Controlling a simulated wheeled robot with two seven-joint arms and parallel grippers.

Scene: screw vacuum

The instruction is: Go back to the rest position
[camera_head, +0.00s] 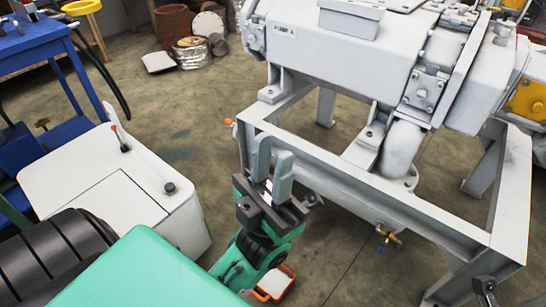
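My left gripper (273,164) is green and dark grey with two pale grey-green fingers pointing up. A narrow gap shows between the fingers, with nothing seen in it. It is in front of the left end of the grey screw vacuum machine's frame (425,212), overlapping it in the picture; I cannot tell whether they touch. The large grey machine body (330,55) sits on top of this frame.
A white cabinet (105,185) with small levers stands at the left, beside a blue table (30,45). An orange-rimmed tray (274,284) is low behind my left arm. A brass valve (388,235) hangs under the frame. Open concrete floor (180,105) lies between cabinet and machine.

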